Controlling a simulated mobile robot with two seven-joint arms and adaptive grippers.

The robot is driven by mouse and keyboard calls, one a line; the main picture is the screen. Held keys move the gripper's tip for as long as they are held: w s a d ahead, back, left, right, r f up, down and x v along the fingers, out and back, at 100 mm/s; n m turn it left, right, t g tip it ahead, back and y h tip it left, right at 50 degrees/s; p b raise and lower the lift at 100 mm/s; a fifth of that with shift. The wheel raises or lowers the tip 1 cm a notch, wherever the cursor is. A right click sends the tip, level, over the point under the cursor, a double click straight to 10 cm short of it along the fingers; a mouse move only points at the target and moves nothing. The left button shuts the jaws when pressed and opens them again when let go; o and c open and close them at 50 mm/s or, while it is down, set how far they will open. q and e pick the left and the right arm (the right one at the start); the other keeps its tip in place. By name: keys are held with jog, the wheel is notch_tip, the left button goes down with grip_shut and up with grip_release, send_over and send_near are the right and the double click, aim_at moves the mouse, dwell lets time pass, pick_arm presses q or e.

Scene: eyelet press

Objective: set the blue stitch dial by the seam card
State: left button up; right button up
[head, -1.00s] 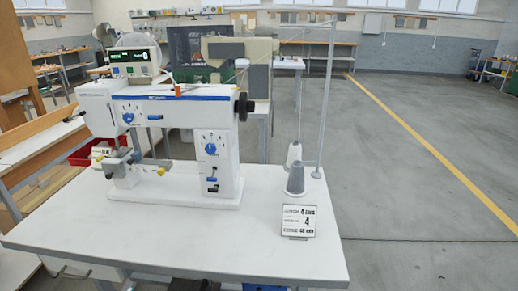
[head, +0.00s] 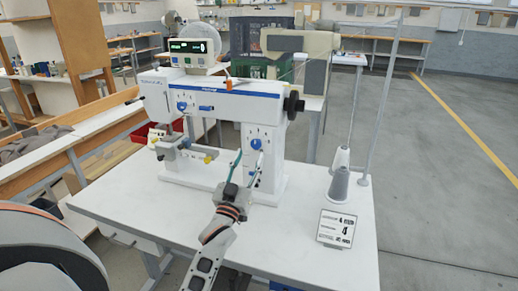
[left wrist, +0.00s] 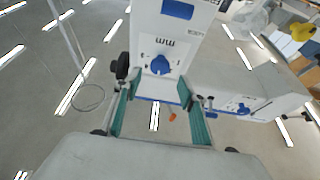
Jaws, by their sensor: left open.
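The white sewing machine (head: 215,105) stands on a white table (head: 110,208). A blue dial (head: 256,143) is on the front of its right pillar; it shows close up in the left wrist view (left wrist: 160,64) beside an upside-down "mm" mark. Another blue dial (head: 182,106) is on the machine's head. The seam card (head: 336,228) stands at the table's right front; a large "4" shows, the rest is too small to read. My left gripper (head: 246,163) is open before the pillar, its teal fingers (left wrist: 155,92) apart, just short of the pillar dial and empty. My right gripper is not visible.
A grey thread cone (head: 339,184) and a tall thread stand (head: 378,105) are behind the card. A black handwheel (head: 293,105) sticks out at the machine's right end. A display box (head: 190,53) sits on top. The table between pillar and card is clear.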

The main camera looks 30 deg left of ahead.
aim_at(255, 145)
pick_arm(q)
jog(key=shift+x, duration=2.3)
jog(key=shift+f, duration=0.1)
jog(key=c, duration=1.1)
jog(key=shift+o, duration=0.2)
jog(key=shift+m, duration=0.3)
